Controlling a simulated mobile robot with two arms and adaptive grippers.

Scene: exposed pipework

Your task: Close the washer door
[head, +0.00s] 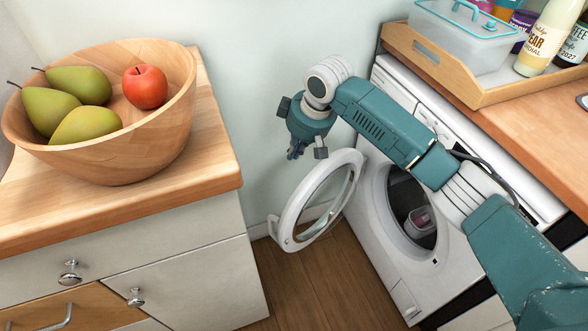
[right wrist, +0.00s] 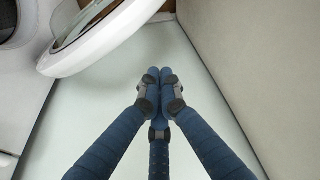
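The washer door (head: 289,217) is a white ring with a glass middle, standing wide open to the left of the white washer (head: 366,208). In the right wrist view the door (right wrist: 98,48) is at the upper left, apart from the fingers. My right gripper (head: 296,152) is just above and left of the door's top edge, pointing down. In the right wrist view its blue fingers (right wrist: 154,78) meet at the tips with nothing seen between them. My left gripper is not in view.
A pinkish clear container (head: 418,221) sits inside the drum opening. A counter at left holds a wooden bowl (head: 165,150) of pears and an apple. A wooden tray (head: 482,97) with a box and bottles stands above the washer. Wooden floor lies below the door.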

